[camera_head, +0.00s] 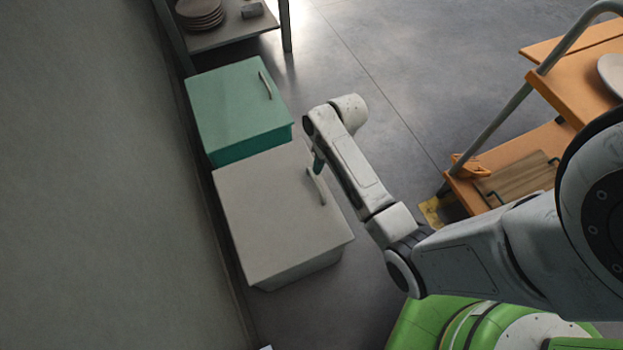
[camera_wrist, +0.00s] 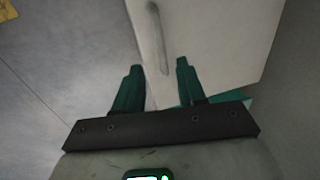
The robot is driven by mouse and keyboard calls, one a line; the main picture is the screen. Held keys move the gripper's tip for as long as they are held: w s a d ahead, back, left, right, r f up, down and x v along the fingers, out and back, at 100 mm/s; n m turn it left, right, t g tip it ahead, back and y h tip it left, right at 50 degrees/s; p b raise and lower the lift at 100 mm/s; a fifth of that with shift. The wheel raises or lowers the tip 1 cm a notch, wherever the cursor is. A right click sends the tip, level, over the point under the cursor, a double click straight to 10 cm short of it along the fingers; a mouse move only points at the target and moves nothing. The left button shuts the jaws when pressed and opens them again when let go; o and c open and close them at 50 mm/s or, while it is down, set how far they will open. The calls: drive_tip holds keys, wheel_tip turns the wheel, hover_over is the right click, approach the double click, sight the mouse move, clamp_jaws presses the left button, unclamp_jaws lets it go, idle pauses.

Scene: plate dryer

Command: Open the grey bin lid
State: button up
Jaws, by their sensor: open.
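The grey bin (camera_head: 280,215) stands on the floor by the wall, its flat lid shut. A curved handle (camera_head: 316,186) sits near the right edge of the lid. In the wrist view the pale lid (camera_wrist: 205,35) fills the upper right, and the handle (camera_wrist: 158,35) lies beyond and between the fingertips. My gripper (camera_wrist: 159,65) is open and empty, with dark green fingers. In the head view one finger (camera_head: 319,163) shows at the handle's upper end; the rest is hidden by my arm. I cannot tell whether it touches the handle.
A green bin (camera_head: 230,105) with its own handle stands close behind the grey one. A shelf with stacked plates (camera_head: 200,13) is beyond it. An orange cart (camera_head: 560,135) stands at right. The floor (camera_head: 400,60) between is open.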

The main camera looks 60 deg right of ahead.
sight(318, 185)
drive_tip(key=f+b, duration=0.1)
drive_tip(key=f, duration=0.2)
drive_tip(key=a+f+b, duration=0.1)
drive_tip(key=f, duration=0.2)
drive_tip(key=w+f+b, duration=0.1)
drive_tip(key=f, duration=0.2)
drive_tip(key=shift+a, duration=0.25)
clamp_jaws()
